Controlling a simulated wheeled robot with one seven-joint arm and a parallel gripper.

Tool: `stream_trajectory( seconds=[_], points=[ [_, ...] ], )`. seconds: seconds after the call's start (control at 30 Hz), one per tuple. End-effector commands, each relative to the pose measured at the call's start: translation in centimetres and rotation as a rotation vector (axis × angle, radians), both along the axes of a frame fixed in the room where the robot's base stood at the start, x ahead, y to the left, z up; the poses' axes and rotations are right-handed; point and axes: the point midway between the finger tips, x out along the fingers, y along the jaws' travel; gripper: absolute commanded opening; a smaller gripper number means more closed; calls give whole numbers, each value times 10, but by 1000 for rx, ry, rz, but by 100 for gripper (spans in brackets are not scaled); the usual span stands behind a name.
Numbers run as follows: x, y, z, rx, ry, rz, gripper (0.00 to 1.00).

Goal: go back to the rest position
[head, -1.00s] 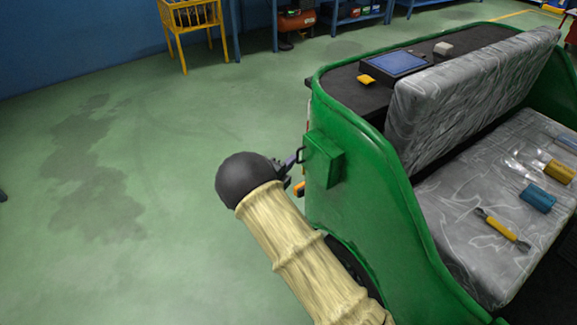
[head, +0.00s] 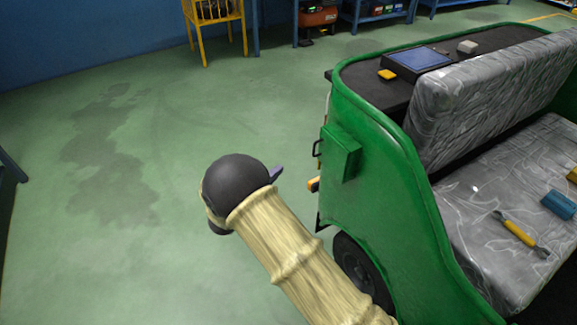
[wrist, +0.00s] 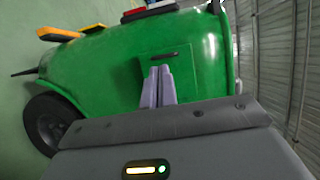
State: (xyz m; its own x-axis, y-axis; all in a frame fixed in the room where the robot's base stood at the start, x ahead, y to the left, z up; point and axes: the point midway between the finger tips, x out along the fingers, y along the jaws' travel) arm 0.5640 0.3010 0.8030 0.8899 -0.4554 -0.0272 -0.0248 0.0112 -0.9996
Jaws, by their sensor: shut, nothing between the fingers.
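My gripper (wrist: 158,86) shows in the wrist view as two pale purple fingers held together, shut and empty. In the head view only a small purple part of my gripper (head: 277,174) shows past the dark round end of my arm. It is to the left of the green rickshaw (head: 385,190) and apart from it. The small green box (head: 341,152) with a dark handle (head: 317,148) is on the rickshaw's side. In the wrist view the handle (wrist: 164,55) appears just beyond the fingertips.
A blue-topped case (head: 417,61) lies on the rear deck. A yellow stand (head: 213,25) is by the back wall. The green floor (head: 200,110) at left is open.

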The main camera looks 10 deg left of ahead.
Motion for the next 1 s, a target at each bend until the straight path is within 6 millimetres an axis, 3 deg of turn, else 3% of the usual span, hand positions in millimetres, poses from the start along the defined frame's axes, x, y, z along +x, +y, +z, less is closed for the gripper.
stream_trajectory(
  seconds=[0.2, 0.7, 0.83, 1.0],
  points=[
    [-14, 11, 0, 0, 0, -1, 0],
    [-14, 11, 1, 0, 2, 1, 0],
    [-2, 4, 8, -12, 45, 28, 0],
    [33, -23, 29, -77, 211, 153, 0]
  ],
)
